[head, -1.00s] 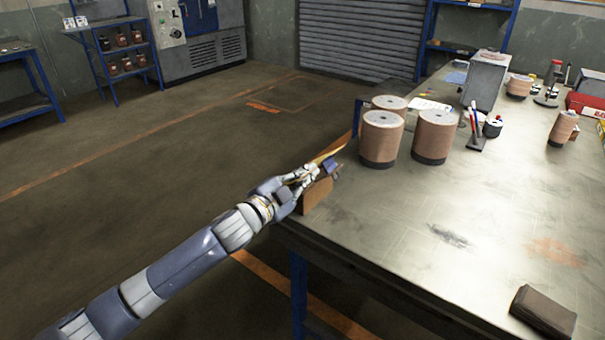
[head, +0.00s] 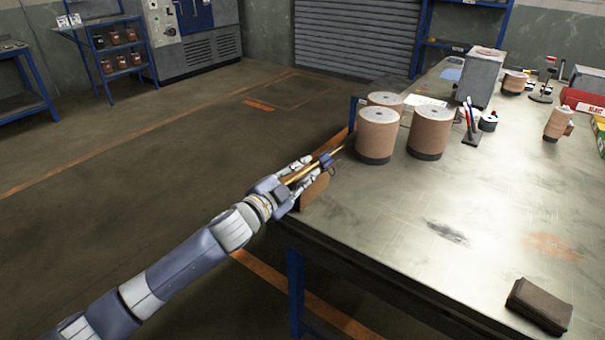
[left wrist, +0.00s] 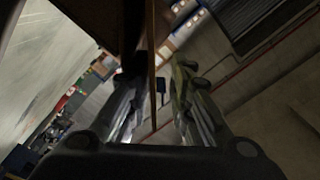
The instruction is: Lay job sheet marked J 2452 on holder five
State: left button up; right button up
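My left gripper (head: 318,165) is at the near left corner of the workbench (head: 400,230). A thin brown board (head: 313,190) stands upright at the bench edge, and its top stretches past the fingers. In the left wrist view the board's edge (left wrist: 152,70) runs between the two fingers (left wrist: 157,90), which stand apart with a gap on the right side. A small purple-blue part and a yellowish strip lie by the fingertips; I cannot tell what they are. No marking J 2452 is readable, and I cannot tell which thing is holder five. My right gripper is not in view.
Several brown flap disc stacks (head: 377,135) stand just beyond the gripper. Behind them are a white sheet (head: 425,101), a pen stand (head: 471,128) and a grey box (head: 480,78). A dark wallet-like item (head: 540,306) lies at the near right. The bench middle is clear.

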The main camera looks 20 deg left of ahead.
pick_arm(q)
jog(key=shift+s+d+f, duration=0.15)
jog(key=shift+d+f, duration=0.1)
jog(key=shift+f, duration=0.4)
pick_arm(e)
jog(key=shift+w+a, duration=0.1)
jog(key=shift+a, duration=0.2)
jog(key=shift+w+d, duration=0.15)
pick_arm(q)
jog(key=r+v, duration=0.1)
jog(key=v, duration=1.1)
jog(key=shift+a, duration=0.2)
